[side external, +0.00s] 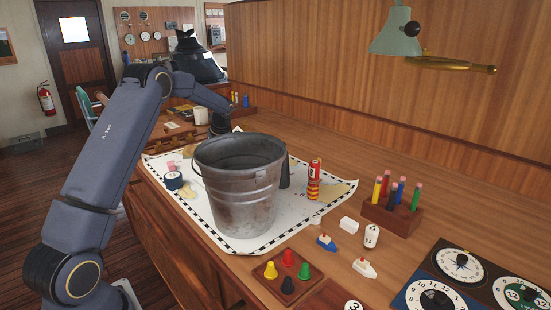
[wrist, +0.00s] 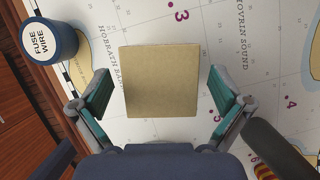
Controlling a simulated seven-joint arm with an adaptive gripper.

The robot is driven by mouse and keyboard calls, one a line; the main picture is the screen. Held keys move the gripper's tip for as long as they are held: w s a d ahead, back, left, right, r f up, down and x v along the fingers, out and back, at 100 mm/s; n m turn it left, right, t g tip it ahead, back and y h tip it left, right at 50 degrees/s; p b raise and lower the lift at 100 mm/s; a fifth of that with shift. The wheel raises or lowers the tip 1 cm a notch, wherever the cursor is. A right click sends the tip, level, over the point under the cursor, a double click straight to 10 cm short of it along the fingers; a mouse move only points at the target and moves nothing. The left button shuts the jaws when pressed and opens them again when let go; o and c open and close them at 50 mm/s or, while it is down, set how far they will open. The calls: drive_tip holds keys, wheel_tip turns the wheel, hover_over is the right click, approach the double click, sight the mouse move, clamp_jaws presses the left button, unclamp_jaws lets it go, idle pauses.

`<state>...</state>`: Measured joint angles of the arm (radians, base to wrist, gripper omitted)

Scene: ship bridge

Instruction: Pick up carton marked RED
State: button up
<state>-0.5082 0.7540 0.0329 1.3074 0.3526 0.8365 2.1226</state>
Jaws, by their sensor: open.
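A plain tan square-topped block, possibly a carton (wrist: 160,82), lies on the chart between my fingers in the wrist view. I see no marking on its top, so I cannot tell whether it is the carton marked RED. My gripper (wrist: 159,92) is open, with one teal-padded finger on each side of the block and a gap on both sides. In the side view, the bucket hides my gripper's fingers and the block.
A grey metal bucket (side external: 240,190) stands on the chart (side external: 305,205). A blue fuse wire tin (wrist: 50,40) is at upper left in the wrist view. A red-and-yellow striped cylinder (side external: 314,182) stands right of the bucket. A pencil block (side external: 392,215) and small boats are further right.

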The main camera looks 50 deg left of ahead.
drive_tip(key=shift+x, duration=1.15)
drive_tip(key=c, duration=1.3)
